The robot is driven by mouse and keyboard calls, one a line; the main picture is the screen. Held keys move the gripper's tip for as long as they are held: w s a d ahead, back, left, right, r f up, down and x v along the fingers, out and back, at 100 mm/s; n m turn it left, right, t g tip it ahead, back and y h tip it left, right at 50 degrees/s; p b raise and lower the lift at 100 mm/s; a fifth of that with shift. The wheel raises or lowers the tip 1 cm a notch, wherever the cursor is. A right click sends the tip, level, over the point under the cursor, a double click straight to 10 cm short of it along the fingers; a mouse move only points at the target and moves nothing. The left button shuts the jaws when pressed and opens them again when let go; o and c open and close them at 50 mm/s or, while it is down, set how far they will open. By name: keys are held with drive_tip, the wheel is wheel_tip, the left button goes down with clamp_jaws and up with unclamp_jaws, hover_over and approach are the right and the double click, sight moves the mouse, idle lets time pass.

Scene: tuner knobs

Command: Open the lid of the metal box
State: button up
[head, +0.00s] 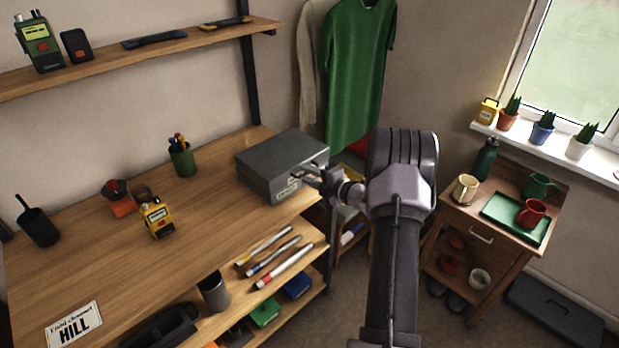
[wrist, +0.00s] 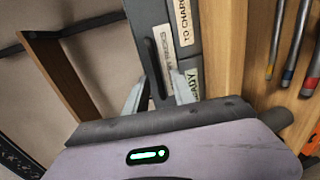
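The metal box (head: 275,158) is dark grey and sits at the right end of the wooden workbench, its lid shut. Pale labels mark its front, and "TO CHARGE" and part of "READY" can be read on the box (wrist: 150,14) in the wrist view. My gripper (head: 315,176) is at the front right of the box. In the wrist view my gripper (wrist: 157,88) is open, its two fingers apart on either side of a dark slim bar (wrist: 155,66) at the box front. I cannot tell whether a finger touches the box.
A yellow device (head: 157,217), a green pen cup (head: 182,160) and a black scoop-like holder (head: 38,226) stand on the bench (head: 90,262). Several pen-like tools lie on a lower shelf in front. A side table (head: 470,213) with mugs stands at right.

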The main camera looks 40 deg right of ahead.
clamp_jaws()
idle(1.4)
